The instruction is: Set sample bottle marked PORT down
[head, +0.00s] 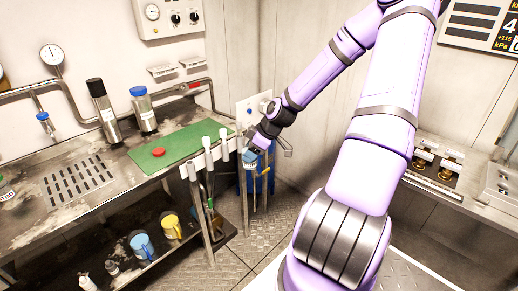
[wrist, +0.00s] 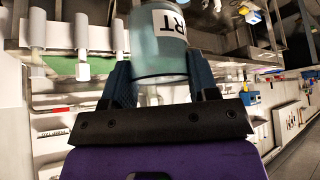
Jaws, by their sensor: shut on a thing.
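The sample bottle (wrist: 150,50) is a clear greenish cylinder with a white label; only the letters "RT" show in the wrist view. It sits between the two dark blue fingers of my gripper (wrist: 160,76), which are shut on it. I cannot make out the bottle clearly there.
The bench holds a green mat (head: 175,150) with a red disc (head: 158,152), a blue-capped bottle (head: 144,112), a black-capped cylinder (head: 103,105) and a drain grate (head: 77,181). White-topped posts (head: 208,155) stand along its front edge. Mugs (head: 142,245) stand on the lower shelf.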

